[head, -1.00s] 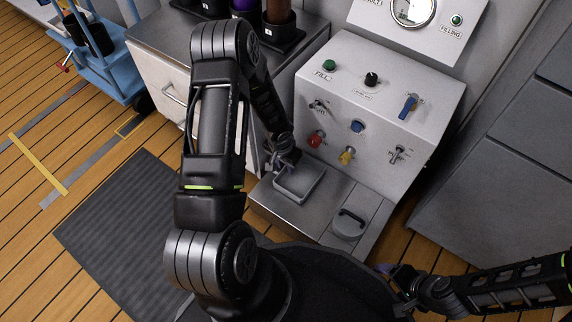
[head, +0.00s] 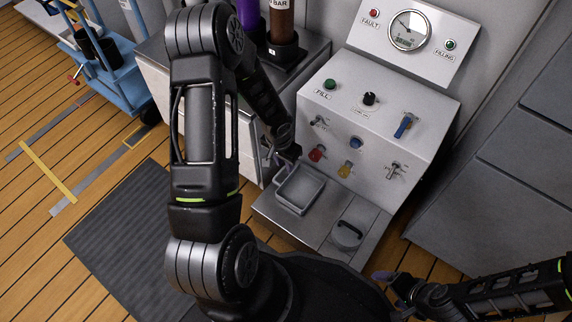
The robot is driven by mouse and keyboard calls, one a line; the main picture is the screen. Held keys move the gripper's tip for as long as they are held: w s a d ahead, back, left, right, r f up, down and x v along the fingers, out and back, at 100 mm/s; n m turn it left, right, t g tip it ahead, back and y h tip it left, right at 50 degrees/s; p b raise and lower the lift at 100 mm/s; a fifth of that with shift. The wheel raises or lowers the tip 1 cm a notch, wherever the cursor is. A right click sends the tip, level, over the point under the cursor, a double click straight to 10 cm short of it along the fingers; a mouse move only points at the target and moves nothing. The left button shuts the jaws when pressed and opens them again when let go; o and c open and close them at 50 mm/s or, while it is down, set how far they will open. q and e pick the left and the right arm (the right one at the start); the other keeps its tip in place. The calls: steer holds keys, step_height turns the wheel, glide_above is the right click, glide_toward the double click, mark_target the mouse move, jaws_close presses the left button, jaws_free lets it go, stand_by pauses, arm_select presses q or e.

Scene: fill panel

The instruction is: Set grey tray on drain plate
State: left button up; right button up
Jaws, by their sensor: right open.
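The grey tray (head: 299,190) is a shallow, empty rectangular dish. It sits at the left part of the flat metal drain plate (head: 279,219) below the control panel and looks level. My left gripper (head: 280,163) is at the tray's back left rim, its fingers small and partly hidden by my wrist. I cannot tell whether they touch the rim or how wide they are. My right gripper (head: 386,287) is open and empty at the lower right, away from the tray.
The control panel (head: 375,125) with knobs and switches rises behind the plate. A round lid with a black handle (head: 346,236) lies right of the tray. A cabinet (head: 250,142) with bottles stands at the back left. A blue cart (head: 105,75) and dark mat (head: 135,240) are further left.

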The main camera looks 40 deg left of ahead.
arm_select(q)
steer(key=shift+r, duration=0.4)
stand_by(0.5)
steer(key=s+d+f+h, duration=0.1)
steer(key=s+d, duration=0.3)
steer(key=d, duration=0.5)
steer(key=s+d+f+n+h, duration=0.1)
steer(key=s+d, duration=0.3)
steer(key=d, duration=0.5)
steer(key=s+d+f+n+h, duration=0.1)
steer(key=s+d, duration=0.3)
steer(key=d, duration=0.4)
steer(key=shift+s+d+f+h, duration=0.3)
steer(key=shift+s+d+f, duration=0.1)
steer(key=shift+f, duration=0.4)
steer(key=shift+r, duration=0.1)
